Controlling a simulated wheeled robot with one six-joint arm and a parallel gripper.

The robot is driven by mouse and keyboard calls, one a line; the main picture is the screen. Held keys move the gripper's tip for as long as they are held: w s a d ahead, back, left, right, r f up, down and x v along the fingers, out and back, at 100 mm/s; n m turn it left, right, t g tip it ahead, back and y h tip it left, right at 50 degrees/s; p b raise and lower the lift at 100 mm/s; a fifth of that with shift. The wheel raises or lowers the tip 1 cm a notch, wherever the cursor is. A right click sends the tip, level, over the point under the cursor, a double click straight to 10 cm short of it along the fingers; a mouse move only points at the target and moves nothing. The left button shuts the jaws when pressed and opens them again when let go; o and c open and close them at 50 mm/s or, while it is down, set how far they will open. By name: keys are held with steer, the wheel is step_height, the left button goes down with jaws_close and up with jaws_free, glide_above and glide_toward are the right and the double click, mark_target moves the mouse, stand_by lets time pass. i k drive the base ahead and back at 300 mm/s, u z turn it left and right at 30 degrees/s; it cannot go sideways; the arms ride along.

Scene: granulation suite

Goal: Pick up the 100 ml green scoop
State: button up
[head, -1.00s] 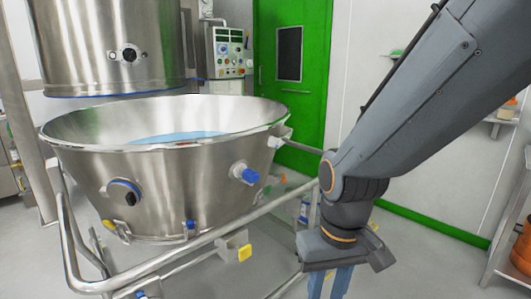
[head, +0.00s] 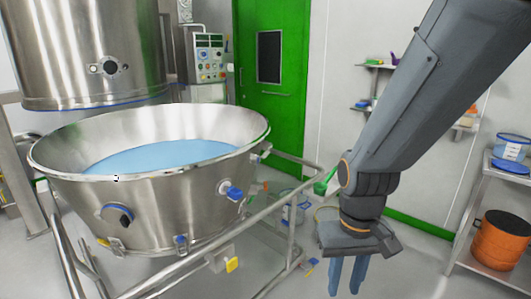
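My gripper (head: 347,278) hangs down at the lower right of the head view. Its two blue fingers are apart, with nothing seen between them. A small green object (head: 321,187), possibly a scoop, shows just left of my wrist, beyond the bowl trolley's rail. Part of it may be hidden behind my arm, and I cannot tell what it rests on. Another green item (head: 374,62) lies on the upper wall shelf at the back. No volume mark can be read on either, so I cannot tell which is the 100 ml green scoop.
A large steel bowl (head: 95,190) with blue contents stands on a tubular trolley (head: 185,278) at left, near my gripper. A steel rack (head: 462,262) at right carries an orange drum (head: 500,240) and a blue-lidded tub (head: 511,147). A green door (head: 255,105) is behind.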

mark_target(327, 180)
steer(key=z, duration=0.4)
steer(key=i, duration=0.6)
steer(key=z, duration=0.75)
steer(key=i, duration=1.35)
steer(key=u, duration=0.35)
